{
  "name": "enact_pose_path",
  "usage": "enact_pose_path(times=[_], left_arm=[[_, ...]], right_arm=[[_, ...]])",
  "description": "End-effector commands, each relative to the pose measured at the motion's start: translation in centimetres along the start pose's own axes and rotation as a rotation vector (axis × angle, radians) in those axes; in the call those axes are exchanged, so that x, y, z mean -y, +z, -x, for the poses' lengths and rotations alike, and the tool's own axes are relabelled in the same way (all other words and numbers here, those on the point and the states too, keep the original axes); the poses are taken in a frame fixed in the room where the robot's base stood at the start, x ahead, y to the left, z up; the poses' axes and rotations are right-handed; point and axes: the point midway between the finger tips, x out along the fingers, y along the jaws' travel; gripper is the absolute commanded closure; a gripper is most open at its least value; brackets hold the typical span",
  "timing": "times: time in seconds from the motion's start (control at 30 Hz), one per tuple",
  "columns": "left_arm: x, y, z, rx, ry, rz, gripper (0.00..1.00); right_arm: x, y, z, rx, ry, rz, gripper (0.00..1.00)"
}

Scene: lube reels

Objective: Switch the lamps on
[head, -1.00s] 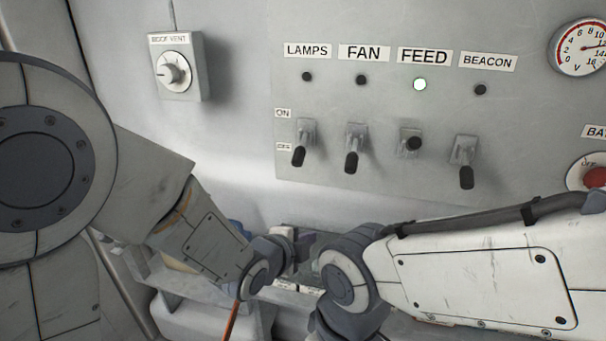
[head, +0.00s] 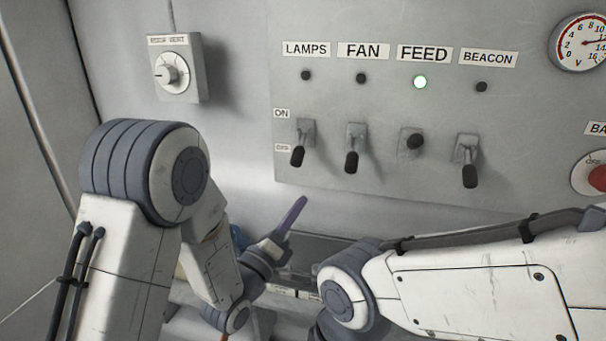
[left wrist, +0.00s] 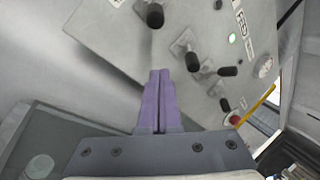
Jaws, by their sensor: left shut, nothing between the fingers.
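The LAMPS switch (head: 298,150) is the leftmost on the grey panel. Its black lever points down toward OFF, and the small indicator (head: 306,75) under the LAMPS label is dark. My left gripper (head: 294,212) has purple fingers, is shut and empty, and points up below the LAMPS switch, apart from it. In the left wrist view the shut fingers (left wrist: 160,100) point at the panel, and the nearest black lever (left wrist: 155,16), seemingly LAMPS, stands beyond their tips. My right arm comes in from the right; its gripper is not visible.
The FAN (head: 352,152) and BEACON (head: 468,165) levers point down with dark indicators. The FEED lever (head: 414,141) stands out from the panel, its light (head: 420,82) green. A ROOF VENT knob (head: 171,70) is at upper left. A red battery knob (head: 598,178) is at right.

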Motion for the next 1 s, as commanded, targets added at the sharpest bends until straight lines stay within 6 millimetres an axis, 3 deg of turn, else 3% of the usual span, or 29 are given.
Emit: enact_pose_path(times=[0.17, 0.6, 0.8, 1.0], left_arm=[[0.2, 0.1, -1.6, 0.0, -0.001, 0.0, 1.0], [0.3, 0.5, -10.3, 0.001, 0.0, 0.0, 1.0], [0.1, 3.2, -9.0, 0.001, 0.003, 0.001, 1.0], [0.0, 3.8, -8.6, -0.001, 0.001, 0.002, 1.0]], right_arm=[[0.1, -0.1, 0.8, 0.0, 0.0, 0.0, 0.5], [0.3, -0.2, 4.3, 0.0, 0.0, 0.0, 0.5], [0.4, -0.3, 5.4, 0.0, 0.0, 0.0, 0.5], [0.4, -0.3, 5.6, 0.0, 0.0, 0.0, 0.5]])
